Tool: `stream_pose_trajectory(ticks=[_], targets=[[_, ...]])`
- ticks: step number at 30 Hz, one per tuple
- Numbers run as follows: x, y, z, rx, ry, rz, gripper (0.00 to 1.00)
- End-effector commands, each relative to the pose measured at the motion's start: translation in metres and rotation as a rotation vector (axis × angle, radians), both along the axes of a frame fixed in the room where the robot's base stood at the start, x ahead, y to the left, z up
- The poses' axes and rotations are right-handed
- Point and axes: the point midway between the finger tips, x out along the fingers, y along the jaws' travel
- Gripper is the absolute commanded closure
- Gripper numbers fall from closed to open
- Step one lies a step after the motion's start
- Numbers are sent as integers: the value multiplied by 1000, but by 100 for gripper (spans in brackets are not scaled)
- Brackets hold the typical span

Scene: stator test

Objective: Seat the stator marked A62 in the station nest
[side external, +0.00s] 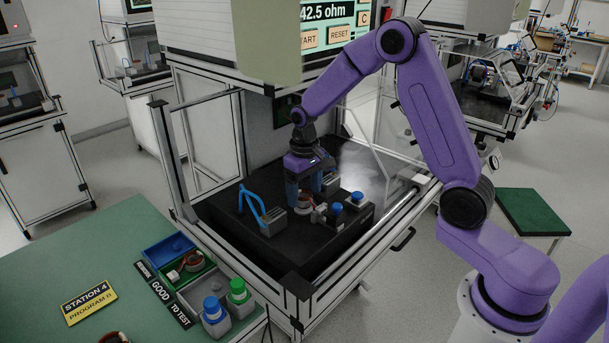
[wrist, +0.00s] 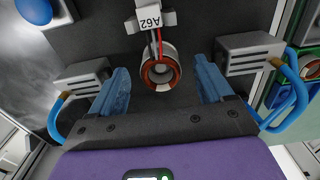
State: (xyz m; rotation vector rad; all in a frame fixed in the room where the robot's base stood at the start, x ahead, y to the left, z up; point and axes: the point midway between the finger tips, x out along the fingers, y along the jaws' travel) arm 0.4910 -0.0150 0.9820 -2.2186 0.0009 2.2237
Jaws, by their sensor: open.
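The stator marked A62 (wrist: 161,72) is a short metal ring with copper-red windings. Red and dark leads run from it to a small light block with the A62 tag (wrist: 150,19), upside down in the wrist view. In the side view the stator (side external: 303,203) is on the black station base (side external: 245,240), under my gripper (side external: 308,190). In the wrist view my gripper (wrist: 161,82) is open, with one blue finger on each side of the stator and visible gaps between. The nest is not clearly visible, so I cannot tell whether the stator sits in it.
Grey clamp blocks with blue hoses (side external: 272,222) (wrist: 250,53) flank the stator. Blue-topped units (side external: 357,198) stand close by. On the green table (side external: 130,270) are a blue bin (side external: 168,251), a green bin with a stator, a grey bin and capped bottles (side external: 214,312).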

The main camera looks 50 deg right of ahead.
Motion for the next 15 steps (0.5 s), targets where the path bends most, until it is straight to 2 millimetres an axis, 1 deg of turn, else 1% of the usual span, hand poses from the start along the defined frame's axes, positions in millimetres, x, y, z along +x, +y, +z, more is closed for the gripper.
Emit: stream_pose_trajectory(ticks=[5,15], targets=[[2,0,21,0,-7,0,20],[1,0,92,0,-8,0,20]])
